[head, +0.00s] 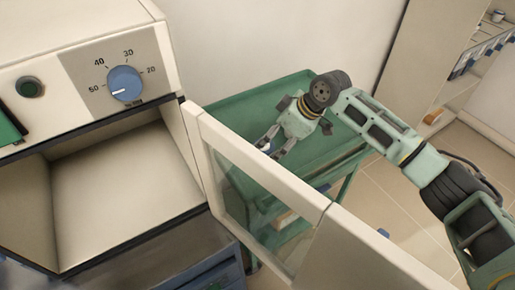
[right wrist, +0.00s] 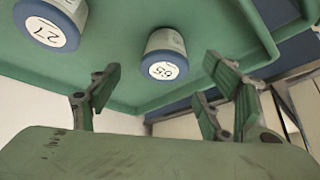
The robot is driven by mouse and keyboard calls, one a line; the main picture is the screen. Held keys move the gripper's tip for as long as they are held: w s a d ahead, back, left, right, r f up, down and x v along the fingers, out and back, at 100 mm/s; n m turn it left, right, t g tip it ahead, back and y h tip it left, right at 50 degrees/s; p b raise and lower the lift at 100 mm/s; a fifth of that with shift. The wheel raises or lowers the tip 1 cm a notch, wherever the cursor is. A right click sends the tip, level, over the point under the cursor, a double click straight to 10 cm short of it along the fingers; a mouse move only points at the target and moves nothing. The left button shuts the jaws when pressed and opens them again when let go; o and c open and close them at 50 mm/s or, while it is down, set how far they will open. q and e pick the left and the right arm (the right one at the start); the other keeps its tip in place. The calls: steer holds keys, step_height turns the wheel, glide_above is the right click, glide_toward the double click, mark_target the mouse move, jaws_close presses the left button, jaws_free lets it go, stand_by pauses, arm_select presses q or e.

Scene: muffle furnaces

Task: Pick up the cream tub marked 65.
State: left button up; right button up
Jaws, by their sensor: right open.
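The cream tub marked 65 (right wrist: 165,42) stands on the green trolley in the right wrist view, its white round label facing the camera and its band blue. A second cream and blue tub marked 27 (right wrist: 52,22) is to its left. My right gripper (right wrist: 158,78) is open, its fingers on either side of the line to the tub marked 65 but apart from it. In the head view my right gripper (head: 272,147) reaches down over the trolley, and a small blue and white piece of a tub (head: 265,147) shows by its fingertips. My left gripper is not in view.
The green trolley (head: 232,112) has a raised rim. An open furnace door with a glass pane (head: 262,205) stands in front of it. The furnace (head: 60,60) with its empty chamber is at left. Shelves (head: 475,55) stand at back right.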

mark_target(267, 146)
steer(key=shift+a+f, duration=0.15)
steer(key=shift+f, duration=0.35)
steer(key=x, duration=0.1)
steer(key=p+x, duration=0.1)
steer(key=shift+a+f, duration=0.2)
steer(key=shift+a, duration=0.25)
steer(key=shift+x, duration=1.05)
steer(key=c, duration=1.3)
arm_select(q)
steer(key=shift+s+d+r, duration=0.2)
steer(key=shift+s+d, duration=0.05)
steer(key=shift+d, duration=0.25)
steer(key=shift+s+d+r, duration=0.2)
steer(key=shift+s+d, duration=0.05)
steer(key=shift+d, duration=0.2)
arm_select(e)
steer(key=shift+c, duration=0.2)
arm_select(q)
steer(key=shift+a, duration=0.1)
arm_select(e)
steer(key=shift+r, duration=0.1)
